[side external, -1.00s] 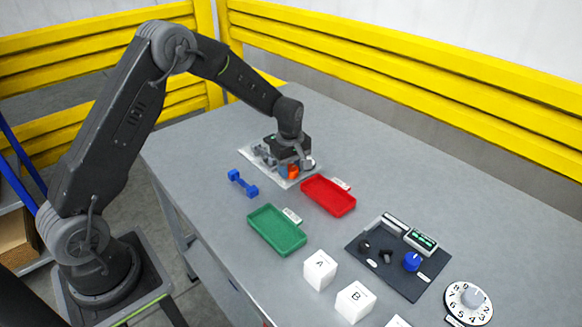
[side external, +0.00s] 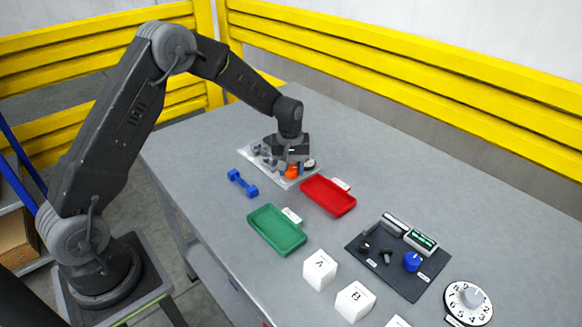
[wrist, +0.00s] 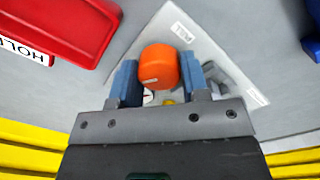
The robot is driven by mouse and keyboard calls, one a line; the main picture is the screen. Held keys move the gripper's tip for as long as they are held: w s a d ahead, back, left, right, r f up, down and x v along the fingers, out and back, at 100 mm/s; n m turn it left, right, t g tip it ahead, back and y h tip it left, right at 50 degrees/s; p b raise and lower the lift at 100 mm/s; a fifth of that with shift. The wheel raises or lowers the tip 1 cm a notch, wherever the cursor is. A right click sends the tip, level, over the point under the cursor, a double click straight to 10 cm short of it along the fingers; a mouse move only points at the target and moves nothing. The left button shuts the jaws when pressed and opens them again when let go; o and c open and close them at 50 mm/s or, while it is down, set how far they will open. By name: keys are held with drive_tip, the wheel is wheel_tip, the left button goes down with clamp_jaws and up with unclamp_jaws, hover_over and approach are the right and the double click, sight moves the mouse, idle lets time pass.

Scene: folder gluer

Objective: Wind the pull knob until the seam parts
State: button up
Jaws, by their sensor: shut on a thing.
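The orange knob (side external: 291,172), seemingly the pull knob, stands on a pale plate (side external: 247,154) at the far part of the table. My gripper (side external: 293,166) points down over it. In the wrist view, the knob (wrist: 158,62) sits between the two blue-grey fingers of my gripper (wrist: 159,76), which is shut on it. The plate (wrist: 215,42) shows behind it with small labels and grey parts. The seam cannot be made out; the gripper hides part of the plate.
A red tray (side external: 329,207) lies close to the plate's right, and a blue dumbbell-shaped part (side external: 242,184) to its left. A green tray (side external: 278,243), white lettered blocks (side external: 320,270), a dark control panel (side external: 372,257) and a numbered dial (side external: 455,298) stand nearer.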

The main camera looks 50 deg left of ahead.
sight(292, 167)
drive_tip(key=m, duration=0.6)
drive_tip(key=shift+m, duration=0.3)
drive_tip(key=m, duration=0.6)
drive_tip(key=shift+r, duration=0.1)
drive_tip(key=m, duration=0.5)
drive_tip(key=shift+d+m, duration=0.1)
drive_tip(key=shift+m, duration=0.3)
drive_tip(key=m, duration=0.5)
drive_tip(key=o, duration=0.6)
drive_tip(key=shift+o, duration=0.2)
wheel_tip(292, 167, up, 14)
drive_tip(key=shift+w, duration=0.15)
